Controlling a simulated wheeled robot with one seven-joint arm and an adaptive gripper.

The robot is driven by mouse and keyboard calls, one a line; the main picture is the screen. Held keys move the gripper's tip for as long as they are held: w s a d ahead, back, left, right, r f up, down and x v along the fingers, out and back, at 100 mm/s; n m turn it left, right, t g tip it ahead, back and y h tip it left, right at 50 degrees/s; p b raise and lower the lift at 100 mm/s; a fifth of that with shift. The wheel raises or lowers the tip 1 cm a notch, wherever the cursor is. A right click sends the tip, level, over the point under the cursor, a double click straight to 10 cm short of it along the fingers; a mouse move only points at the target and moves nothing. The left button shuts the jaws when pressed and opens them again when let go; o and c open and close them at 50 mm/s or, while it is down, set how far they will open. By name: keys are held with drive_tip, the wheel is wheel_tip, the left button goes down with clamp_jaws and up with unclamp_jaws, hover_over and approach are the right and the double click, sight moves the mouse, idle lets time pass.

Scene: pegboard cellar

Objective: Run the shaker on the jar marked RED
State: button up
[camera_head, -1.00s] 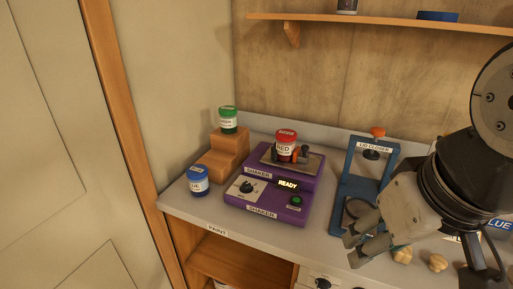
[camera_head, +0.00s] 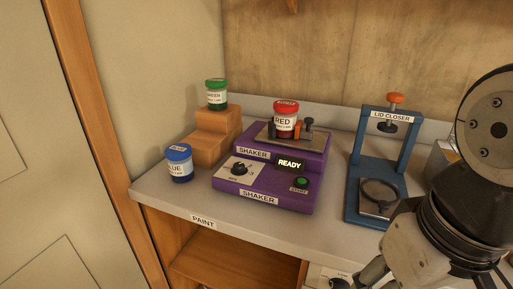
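The shaker's display (camera_head: 290,163) reads READY. Its front has a dial (camera_head: 239,168) and a green button (camera_head: 302,182). My gripper is at the bottom right, in front of the lid closer, well away from the shaker. Only a small part of a finger shows at the bottom edge, so I cannot tell whether it is open or shut.
A jar with a blue lid (camera_head: 179,163) stands on the counter (camera_head: 160,196) left of the shaker. A jar with a green lid (camera_head: 216,94) is on the wooden steps (camera_head: 208,145). The blue lid closer (camera_head: 382,180) stands to the right. The counter's front strip is clear.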

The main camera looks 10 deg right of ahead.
clamp_jaws()
idle(1.4)
